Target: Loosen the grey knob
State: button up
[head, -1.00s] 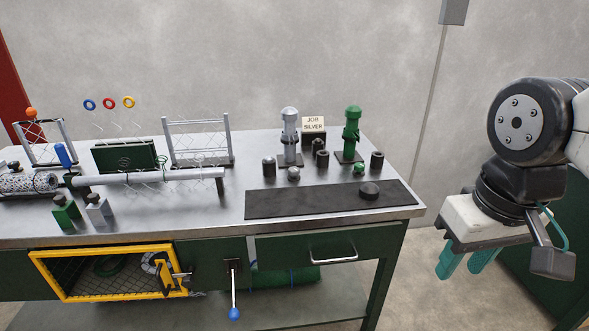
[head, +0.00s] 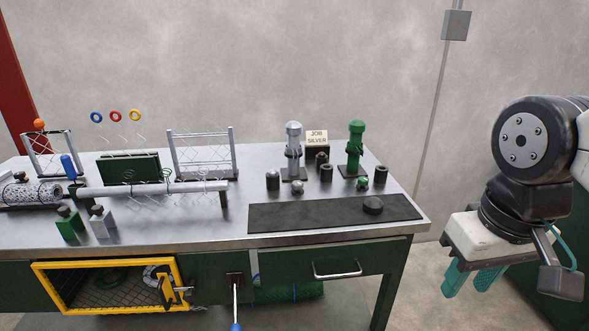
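My gripper (head: 471,281) hangs at the right, beyond the bench's right end, with two teal fingers pointing down. The fingers are apart with nothing between them. No knob is plainly grey. A grey block (head: 102,223) with a small dark knob (head: 97,209) on top stands at the left front of the bench. A small grey ball-like piece (head: 297,188) sits before the silver post (head: 293,148). I cannot tell which of these is the grey knob. My gripper is far to the right of both.
A yellow-framed mesh door (head: 108,263), a drawer handle (head: 337,270) and a lever (head: 236,300) are on the front.

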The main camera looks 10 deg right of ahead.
aim_at(297, 185)
jog(key=z, duration=0.35)
jog(key=k, duration=0.25)
jog(key=u, duration=1)
jog(key=i, duration=1.05)
jog(key=z, duration=0.1)
